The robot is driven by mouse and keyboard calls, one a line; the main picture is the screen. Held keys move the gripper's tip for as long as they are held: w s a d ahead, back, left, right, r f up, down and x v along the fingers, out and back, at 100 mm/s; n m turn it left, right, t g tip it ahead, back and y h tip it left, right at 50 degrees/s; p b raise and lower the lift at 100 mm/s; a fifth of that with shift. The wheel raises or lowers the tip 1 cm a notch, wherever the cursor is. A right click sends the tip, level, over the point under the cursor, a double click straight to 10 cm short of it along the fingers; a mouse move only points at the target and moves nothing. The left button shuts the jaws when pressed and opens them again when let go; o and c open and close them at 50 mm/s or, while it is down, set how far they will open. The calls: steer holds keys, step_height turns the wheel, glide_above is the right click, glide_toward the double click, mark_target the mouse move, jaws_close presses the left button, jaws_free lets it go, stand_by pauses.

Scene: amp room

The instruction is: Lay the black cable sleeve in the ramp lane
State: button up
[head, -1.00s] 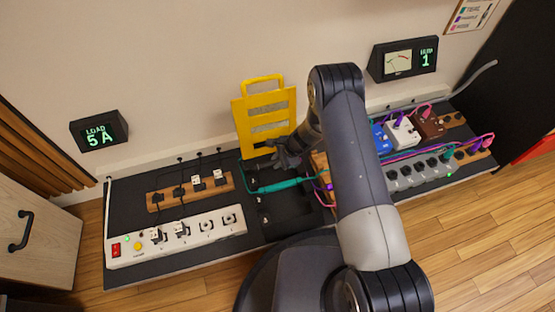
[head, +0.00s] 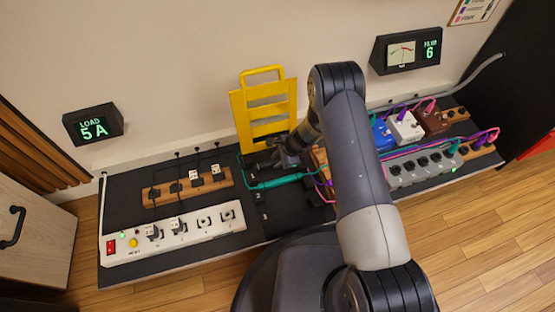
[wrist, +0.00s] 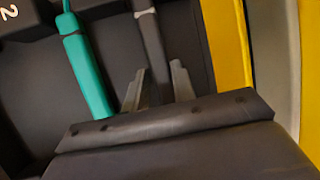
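The black cable sleeve (wrist: 150,40) runs up the wrist view between the two fingers of my gripper (wrist: 158,72). The fingers stand on either side of it with little gap; whether they press on it is unclear. In the head view my gripper (head: 287,156) is low over the black ramp base (head: 285,218), just in front of the upright yellow ramp cover (head: 265,108). The teal sleeve (head: 280,183) lies across the base nearer me and is left of the fingers in the wrist view (wrist: 88,75). The black sleeve is mostly hidden by my gripper in the head view.
A white power strip (head: 180,235) and a wooden socket strip (head: 187,188) lie left. A grey strip (head: 420,172) and coloured plug blocks (head: 405,128) stand right, with purple and pink cables. The left display (head: 93,127) reads 5 A; the right one (head: 407,51) reads 6.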

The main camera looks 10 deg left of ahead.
steer(key=o, duration=0.4)
steer(key=p+v, duration=0.4)
steer(key=v, duration=0.6)
steer(key=shift+d+r, duration=0.2)
steer(key=shift+r, duration=0.15)
steer(key=b+x, duration=0.4)
steer(key=x, duration=0.6)
steer(key=shift+f, duration=0.2)
steer(key=shift+a, duration=0.3)
step_height(320, 180, up, 2)
steer(key=p, duration=0.3)
steer(key=shift+d+r, duration=0.1)
steer(key=shift+r, duration=0.15)
steer(key=shift+f, duration=0.1)
